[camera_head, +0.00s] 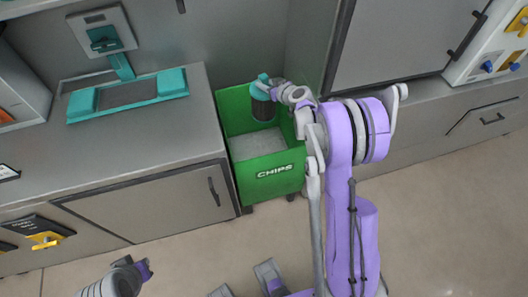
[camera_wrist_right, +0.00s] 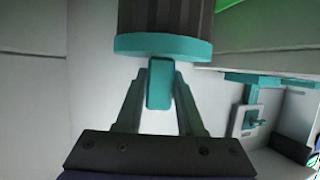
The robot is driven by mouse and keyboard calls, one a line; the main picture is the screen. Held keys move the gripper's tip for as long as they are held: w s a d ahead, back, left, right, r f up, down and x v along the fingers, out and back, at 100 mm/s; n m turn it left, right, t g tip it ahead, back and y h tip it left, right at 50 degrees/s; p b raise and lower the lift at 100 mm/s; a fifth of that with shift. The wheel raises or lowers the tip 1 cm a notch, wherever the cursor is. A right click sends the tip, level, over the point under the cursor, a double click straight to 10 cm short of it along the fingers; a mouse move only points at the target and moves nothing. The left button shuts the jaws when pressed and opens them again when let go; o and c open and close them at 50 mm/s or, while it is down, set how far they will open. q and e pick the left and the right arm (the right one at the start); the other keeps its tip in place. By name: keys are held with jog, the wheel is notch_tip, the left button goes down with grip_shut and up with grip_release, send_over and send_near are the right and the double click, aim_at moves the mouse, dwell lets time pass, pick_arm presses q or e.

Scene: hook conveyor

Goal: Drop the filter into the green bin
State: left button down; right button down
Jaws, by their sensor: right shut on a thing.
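The filter is a dark ribbed cylinder (camera_head: 263,108) with a teal cap and a teal handle. In the head view it hangs upright over the back part of the green bin (camera_head: 268,186), which is marked CHIPS. My right gripper (camera_head: 266,84) is shut on the teal handle; in the right wrist view the fingers hold the handle (camera_wrist_right: 158,85), with the teal rim (camera_wrist_right: 163,46) and the ribbed body beyond. The filter's lower end is near or inside the bin's opening; its exact height is hard to tell. A part of my left arm's end shows at the lower left, fingers unclear.
A grey counter (camera_head: 110,150) with a teal-and-grey fixture (camera_head: 125,95) stands left of the bin. Grey cabinets (camera_head: 400,40) and a lower ledge stand to the right. The bin's light grey floor looks bare. Open floor lies in front.

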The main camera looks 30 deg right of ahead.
jog(key=shift+f, duration=0.25)
jog(key=shift+c, duration=2.2)
grip_release()
jog(key=v, duration=1)
jog(key=shift+s+r, duration=0.15)
jog(key=shift+s, duration=0.25)
